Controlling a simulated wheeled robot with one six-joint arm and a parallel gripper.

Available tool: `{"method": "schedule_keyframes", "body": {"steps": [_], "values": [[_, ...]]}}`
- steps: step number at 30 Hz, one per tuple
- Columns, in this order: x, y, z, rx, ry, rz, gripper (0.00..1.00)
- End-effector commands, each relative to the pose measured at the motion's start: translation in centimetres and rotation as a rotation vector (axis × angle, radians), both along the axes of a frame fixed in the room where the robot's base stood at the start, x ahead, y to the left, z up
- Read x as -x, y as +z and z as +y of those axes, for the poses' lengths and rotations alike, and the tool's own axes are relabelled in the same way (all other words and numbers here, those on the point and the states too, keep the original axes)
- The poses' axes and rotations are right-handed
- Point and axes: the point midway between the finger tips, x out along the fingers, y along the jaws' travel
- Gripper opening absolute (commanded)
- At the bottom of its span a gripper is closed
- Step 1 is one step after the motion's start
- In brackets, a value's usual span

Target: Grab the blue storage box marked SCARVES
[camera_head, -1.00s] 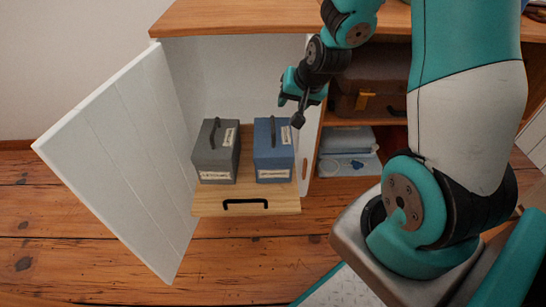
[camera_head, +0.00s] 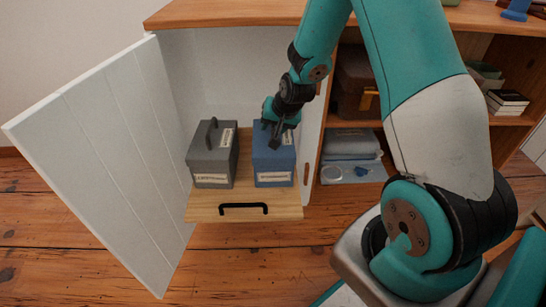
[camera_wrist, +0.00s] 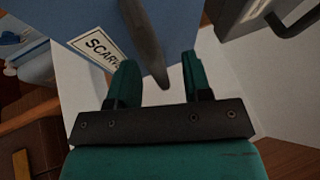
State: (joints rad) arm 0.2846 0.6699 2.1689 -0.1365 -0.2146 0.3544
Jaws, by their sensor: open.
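The blue storage box (camera_head: 273,163) stands upright on the pulled-out wooden shelf, at the right. In the wrist view the blue box (camera_wrist: 85,18) shows a white label (camera_wrist: 98,46) reading "SCARV", its end cut off by my finger. My gripper (camera_head: 275,142) is just over the top of the box. In the wrist view my gripper (camera_wrist: 160,80) is open, and the box's dark handle (camera_wrist: 147,40) reaches into the gap between the two teal fingers. No grip on it shows. The head view hides most of the handle behind my gripper.
A grey box (camera_head: 212,160) with a handle stands close at the left on the same shelf (camera_head: 245,205). The white cabinet door (camera_head: 95,150) is open at the left. A white side wall (camera_head: 312,140) is close at the right, with the brown case (camera_head: 355,85) beyond.

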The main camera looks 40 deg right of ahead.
Motion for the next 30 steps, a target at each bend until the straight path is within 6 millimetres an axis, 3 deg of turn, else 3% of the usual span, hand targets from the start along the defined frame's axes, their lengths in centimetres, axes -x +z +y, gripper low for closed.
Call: {"method": "schedule_keyframes", "body": {"steps": [2, 8, 14, 30], "values": [[-0.36, -0.75, 0.02, 0.001, 0.001, 0.0, 0.45], [-0.41, -0.57, 0.01, 0.0, 0.001, -0.001, 0.45], [-0.39, -0.56, 0.02, 0.0, 0.001, -0.001, 0.0], [-0.41, -0.54, -0.04, 0.002, 0.0, -0.002, 0.0]]}}
